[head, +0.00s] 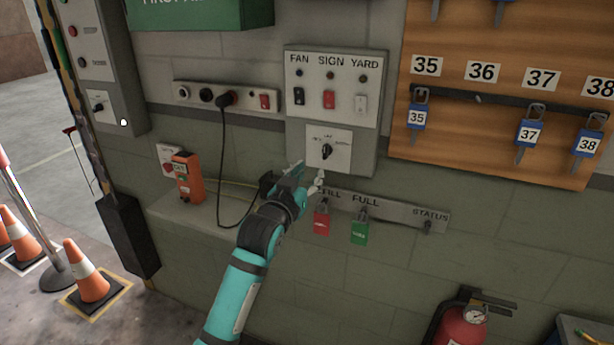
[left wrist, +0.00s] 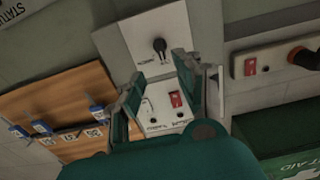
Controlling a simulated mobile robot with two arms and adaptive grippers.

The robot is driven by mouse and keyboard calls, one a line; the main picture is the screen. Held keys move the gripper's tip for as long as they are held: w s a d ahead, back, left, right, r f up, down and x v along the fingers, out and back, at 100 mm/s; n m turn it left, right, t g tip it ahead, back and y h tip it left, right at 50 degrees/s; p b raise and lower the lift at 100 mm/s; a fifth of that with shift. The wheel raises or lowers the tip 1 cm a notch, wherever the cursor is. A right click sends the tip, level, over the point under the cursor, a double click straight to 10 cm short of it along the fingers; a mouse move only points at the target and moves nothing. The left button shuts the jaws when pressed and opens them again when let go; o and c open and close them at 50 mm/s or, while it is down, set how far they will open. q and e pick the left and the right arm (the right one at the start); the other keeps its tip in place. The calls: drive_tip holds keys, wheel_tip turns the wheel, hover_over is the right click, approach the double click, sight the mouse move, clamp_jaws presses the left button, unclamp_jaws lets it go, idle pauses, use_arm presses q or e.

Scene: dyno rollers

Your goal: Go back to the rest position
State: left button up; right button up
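My left gripper (head: 309,177) is at the wall, just below and left of the rotary knob (head: 326,151) on the grey control box (head: 366,160). Its two fingers are spread and nothing shows between them that it holds. In the left wrist view the open fingers (left wrist: 158,72) frame part of the box, with the knob (left wrist: 160,46) beyond them and a red switch (left wrist: 175,98) between them. The fingers appear apart from the knob. My right gripper is in neither view.
A rail (head: 400,212) with a red tag (head: 321,222) and a green tag (head: 360,230) is close to the gripper's right. An orange handset (head: 187,178) stands on a ledge to the left. A key board (head: 500,130), cones (head: 88,272) and an extinguisher (head: 462,326) are farther off.

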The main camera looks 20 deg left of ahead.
use_arm(q)
drive_tip(key=shift+s, duration=0.15)
drive_tip(key=shift+f, duration=0.1)
wheel_tip(320, 180, down, 22)
drive_tip(key=g, duration=0.4)
drive_tip(key=s+f+g, duration=0.2)
drive_tip(key=s+f, duration=0.4)
drive_tip(key=f, duration=0.6)
drive_tip(key=s+f+g, duration=0.2)
drive_tip(key=s+f, duration=0.4)
drive_tip(key=f, duration=0.6)
drive_tip(key=s+f+m+g+b, duration=0.1)
drive_tip(key=s+f+g, duration=0.3)
drive_tip(key=s+f, duration=1.35)
drive_tip(key=s+f+g, duration=0.2)
drive_tip(key=s+f, duration=0.2)
drive_tip(key=s, duration=1)
drive_tip(key=s+f+m+g, duration=0.1)
drive_tip(key=s+f+g, duration=0.2)
drive_tip(key=s, duration=1.2)
wheel_tip(320, 180, down, 2)
drive_tip(key=shift+s+a+f+y, duration=0.15)
drive_tip(key=shift+a+y, duration=0.15)
drive_tip(key=shift+a, duration=0.05)
